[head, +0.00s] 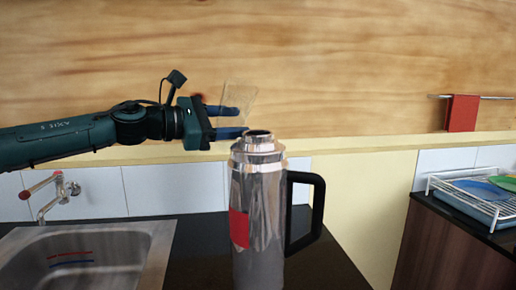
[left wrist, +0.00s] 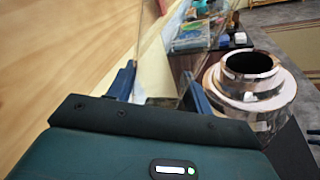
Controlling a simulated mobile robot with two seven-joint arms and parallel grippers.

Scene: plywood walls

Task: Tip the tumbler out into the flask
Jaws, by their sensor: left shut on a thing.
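The flask (head: 258,215) is a shiny steel vessel with a black handle on its right, upright on the dark counter. Its open mouth faces up and also shows in the left wrist view (left wrist: 250,65). The clear tumbler (head: 239,97) is held above and slightly left of the flask's mouth, a little tilted. My left gripper (head: 225,121) is shut on the tumbler, with its blue fingers around it. In the left wrist view the tumbler (left wrist: 165,60) stands between the fingers, beside the flask. I cannot tell what the tumbler contains. My right gripper is not in view.
A sink (head: 85,258) with a red-handled tap (head: 58,194) is at the left. A white dish rack (head: 475,196) with plates stands on a separate counter at the right. A red towel (head: 462,113) hangs on the wall behind. A gap separates the two counters.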

